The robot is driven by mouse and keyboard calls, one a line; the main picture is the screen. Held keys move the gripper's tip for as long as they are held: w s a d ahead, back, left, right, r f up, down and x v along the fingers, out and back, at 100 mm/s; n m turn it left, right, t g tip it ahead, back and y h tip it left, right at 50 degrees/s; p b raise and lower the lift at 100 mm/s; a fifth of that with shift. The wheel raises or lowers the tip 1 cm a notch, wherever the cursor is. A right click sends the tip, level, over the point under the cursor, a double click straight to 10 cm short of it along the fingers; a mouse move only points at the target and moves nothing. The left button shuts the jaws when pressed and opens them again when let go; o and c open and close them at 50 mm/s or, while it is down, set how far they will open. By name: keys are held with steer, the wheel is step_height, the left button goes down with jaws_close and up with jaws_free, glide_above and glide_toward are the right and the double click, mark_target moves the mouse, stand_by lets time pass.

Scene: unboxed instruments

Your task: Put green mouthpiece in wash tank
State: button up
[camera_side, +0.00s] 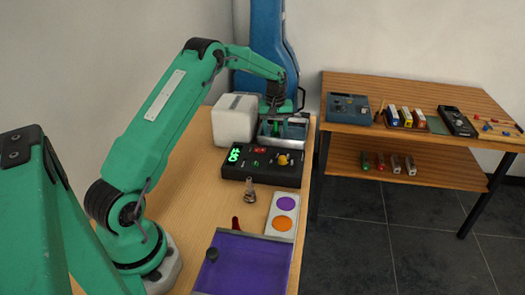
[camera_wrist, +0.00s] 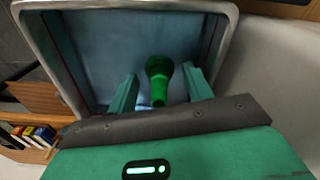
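The green mouthpiece (camera_wrist: 158,68) shows in the wrist view, between my fingers and inside the outline of the wash tank. The wash tank (camera_wrist: 228,12) has a pale metal rim and a bluish inside. It also shows in the side view (camera_side: 296,130), at the far end of the table. My gripper (camera_wrist: 160,78) is open, with a gap between the mouthpiece and each finger. In the side view my gripper (camera_side: 276,112) points down over the tank. I cannot tell whether the mouthpiece touches the tank floor.
A white box (camera_side: 234,121) stands left of the tank. A black panel (camera_side: 262,166) with a lit display lies in front of it. Nearer are a small metal mouthpiece (camera_side: 250,191), a white card (camera_side: 283,214) with two discs and a purple tray (camera_side: 245,265). A side table (camera_side: 430,95) stands right.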

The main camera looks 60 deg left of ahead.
steer(key=shift+s+r, duration=0.15)
steer(key=shift+r, duration=3.7)
steer(key=shift+d+r, duration=0.3)
steer(key=shift+r, duration=0.15)
steer(key=s+d+r+m+t, duration=0.2)
steer(key=s+d+r+m, duration=0.3)
steer(key=s+d+r, duration=0.85)
steer(key=s+d+m+t, duration=0.1)
steer(key=s+d+m, duration=0.2)
steer(key=s, duration=0.6)
steer(key=s+d+m+t, duration=0.2)
steer(key=s+d+m, duration=0.2)
steer(key=s+d, duration=0.3)
steer(key=shift+s+d+f, duration=0.35)
steer(key=shift+s, duration=0.85)
